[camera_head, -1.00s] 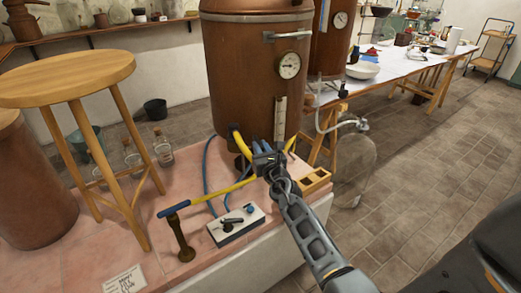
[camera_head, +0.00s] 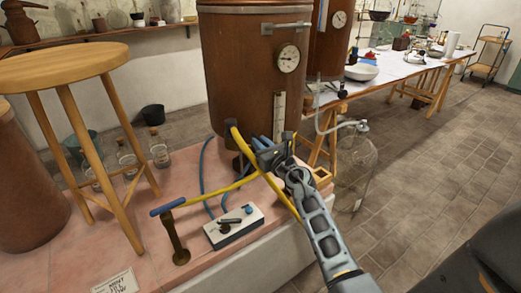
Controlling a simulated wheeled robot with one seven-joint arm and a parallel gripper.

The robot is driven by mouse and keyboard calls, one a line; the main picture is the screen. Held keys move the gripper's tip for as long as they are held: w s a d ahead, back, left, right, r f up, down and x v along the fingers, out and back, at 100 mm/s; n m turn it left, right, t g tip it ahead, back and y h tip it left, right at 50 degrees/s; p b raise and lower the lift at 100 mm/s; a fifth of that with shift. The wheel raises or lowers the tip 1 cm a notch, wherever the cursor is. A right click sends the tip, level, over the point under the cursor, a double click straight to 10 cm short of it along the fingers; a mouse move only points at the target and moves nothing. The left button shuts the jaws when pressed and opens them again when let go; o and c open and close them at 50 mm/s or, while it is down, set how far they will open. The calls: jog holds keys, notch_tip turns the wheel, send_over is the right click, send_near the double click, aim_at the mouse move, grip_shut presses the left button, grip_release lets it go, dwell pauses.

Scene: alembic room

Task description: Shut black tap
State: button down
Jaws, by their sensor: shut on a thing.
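A white box (camera_head: 234,230) on the pink tiled ledge carries a small black tap (camera_head: 231,221) and a blue knob (camera_head: 248,209). My gripper (camera_head: 268,153) is up and to the right of this box, in front of the foot of the copper vessel (camera_head: 255,65). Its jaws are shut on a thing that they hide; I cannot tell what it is. Blue pieces and yellow hose (camera_head: 244,147) show right around the jaws. A dark fitting (camera_head: 231,128) on the vessel is left of the gripper, at the hose's upper end.
A brass post with a blue-ended yellow bar (camera_head: 168,206) stands left of the box. A wooden stool (camera_head: 65,68) is at the left. A glass flask (camera_head: 356,160) is right of my arm.

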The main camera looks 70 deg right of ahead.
jog(key=shift+f+b, duration=0.2)
jog(key=shift+b, duration=0.15)
jog(key=d+n+y+b, duration=0.1)
jog(key=n+y+b, duration=0.3)
jog(key=y+b, duration=0.1)
jog(key=d+n+t+y+b, duration=0.1)
jog(key=d+n+y+b, duration=0.1)
jog(key=n+y+b, duration=0.2)
jog(key=d+n+t+y+b, duration=0.1)
jog(key=n+y+b, duration=0.3)
jog(key=y+b, duration=0.3)
jog(key=shift+s+d+y+b, duration=0.2)
jog(key=shift+s+y+b, duration=0.15)
jog(key=shift+y, duration=0.65)
jog(key=shift+r+n, duration=0.15)
jog(key=shift+n, duration=0.15)
jog(key=shift+w, duration=0.1)
jog(key=c, duration=1.1)
grip_release()
jog(key=shift+o, duration=0.2)
jog(key=shift+r, duration=0.15)
